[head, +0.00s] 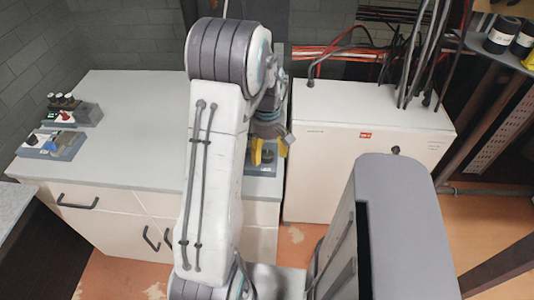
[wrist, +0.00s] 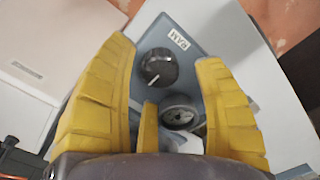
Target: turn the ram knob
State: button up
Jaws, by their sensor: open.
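The ram knob (wrist: 157,68) is a round black dial with a white pointer line, on a blue-grey panel (wrist: 208,45) with a "RAM" label (wrist: 178,39). In the wrist view the pointer aims down-left. My gripper (wrist: 166,58) is open, its yellow fingers to the left and right of the knob with visible gaps. I cannot tell how far the tips are above the panel. In the head view my gripper (head: 268,152) is over the panel (head: 263,171) at the counter's right end, and my arm hides part of it.
A round gauge (wrist: 181,114) sits below the knob on the panel, partly behind a finger. The white counter (head: 130,120) carries two control boxes (head: 72,115) (head: 52,146) at the left. A white cabinet (head: 340,120) with cables above stands to the right.

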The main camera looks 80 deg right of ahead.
jog(key=shift+f, duration=0.9)
jog(key=shift+o, duration=0.2)
jog(key=c, duration=1.2)
